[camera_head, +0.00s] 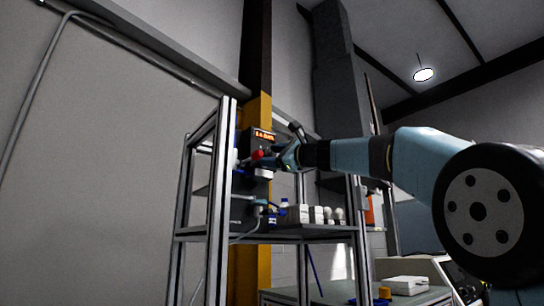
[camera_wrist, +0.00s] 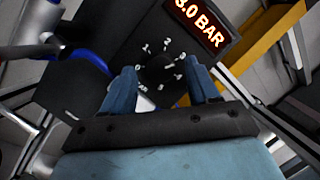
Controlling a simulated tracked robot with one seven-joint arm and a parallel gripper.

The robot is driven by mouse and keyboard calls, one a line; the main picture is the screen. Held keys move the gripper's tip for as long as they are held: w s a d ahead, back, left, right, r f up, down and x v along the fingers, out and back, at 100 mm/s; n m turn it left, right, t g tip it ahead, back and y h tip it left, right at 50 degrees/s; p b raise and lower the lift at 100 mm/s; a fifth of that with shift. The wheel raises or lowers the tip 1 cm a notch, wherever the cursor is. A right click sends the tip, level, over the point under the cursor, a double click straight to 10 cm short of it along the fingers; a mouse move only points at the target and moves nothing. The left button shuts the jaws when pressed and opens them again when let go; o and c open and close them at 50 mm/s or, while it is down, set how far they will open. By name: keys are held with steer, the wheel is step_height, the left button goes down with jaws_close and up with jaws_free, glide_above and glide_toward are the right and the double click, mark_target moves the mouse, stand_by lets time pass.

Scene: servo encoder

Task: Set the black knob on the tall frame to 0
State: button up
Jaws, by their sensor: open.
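The tall frame (camera_head: 220,150) of metal posts and shelves stands left of centre in the head view. A dark panel with a lit orange display (camera_head: 264,135) is mounted on it. In the wrist view the black knob (camera_wrist: 158,69) sits on this panel, ringed by white numerals. A small pale mark shows near its right side, but its exact setting is unclear. My gripper (camera_wrist: 162,70) is open, its blue fingers on either side of the knob; contact cannot be told. In the head view my gripper (camera_head: 286,156) reaches the panel from the right and hides the knob.
The display (camera_wrist: 200,22) reads "BAR" after a number with its first digit partly cut off. A red round part (camera_head: 258,154) and a blue curved handle or hose (camera_wrist: 90,60) are close by.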

steer(key=c, duration=1)
steer(key=shift+c, duration=0.2)
steer(key=shift+n, duration=0.4)
